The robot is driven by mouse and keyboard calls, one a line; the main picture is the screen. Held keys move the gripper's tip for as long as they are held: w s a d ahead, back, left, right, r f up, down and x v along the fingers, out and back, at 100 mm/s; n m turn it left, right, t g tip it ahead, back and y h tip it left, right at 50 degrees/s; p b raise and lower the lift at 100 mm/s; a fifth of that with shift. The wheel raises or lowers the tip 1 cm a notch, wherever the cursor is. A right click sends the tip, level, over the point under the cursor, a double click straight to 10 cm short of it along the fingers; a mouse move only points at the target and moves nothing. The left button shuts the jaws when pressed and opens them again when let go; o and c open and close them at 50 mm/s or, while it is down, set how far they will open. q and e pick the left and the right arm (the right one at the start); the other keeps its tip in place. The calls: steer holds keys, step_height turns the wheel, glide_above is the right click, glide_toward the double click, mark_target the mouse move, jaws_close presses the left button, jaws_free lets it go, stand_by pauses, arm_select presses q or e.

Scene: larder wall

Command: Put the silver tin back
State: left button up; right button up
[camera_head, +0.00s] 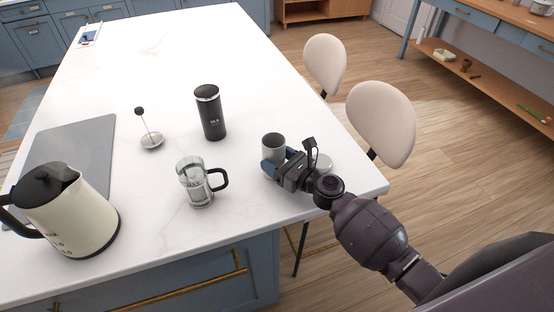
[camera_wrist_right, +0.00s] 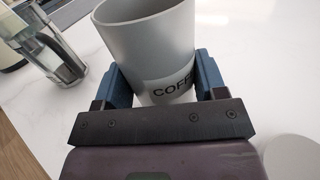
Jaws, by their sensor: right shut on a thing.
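The silver tin (camera_head: 273,145) is an open-topped grey cylinder near the right end of the white island. In the right wrist view the tin (camera_wrist_right: 150,45) carries a label starting "COFF", partly hidden by my gripper. My right gripper (camera_head: 277,163) is shut on the tin, one blue finger on each side; it also shows in the right wrist view (camera_wrist_right: 160,82). I cannot tell whether the tin touches the counter. A pale round disc, perhaps its lid (camera_head: 322,163), lies on the counter just right of the gripper. My left gripper is not in view.
A glass press jug (camera_head: 197,185), its plunger (camera_head: 151,139) and a black flask (camera_head: 210,112) stand left of the tin. A cream kettle (camera_head: 72,215) is by a grey mat (camera_head: 75,150) at far left. Two chairs (camera_head: 381,122) line the right edge. The far counter is mostly clear.

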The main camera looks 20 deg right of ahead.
steer(key=shift+f, duration=0.15)
steer(key=o, duration=0.6)
steer(key=shift+f, duration=0.1)
steer(key=shift+c, duration=0.2)
steer(key=o, duration=0.5)
steer(key=shift+c, duration=0.2)
steer(key=shift+r, duration=0.2)
steer(key=shift+s+d, duration=0.1)
steer(key=shift+s, duration=0.1)
steer(key=b+v, duration=0.1)
steer(key=v, duration=1)
steer(key=shift+s+d, duration=0.2)
steer(key=shift+s, duration=0.05)
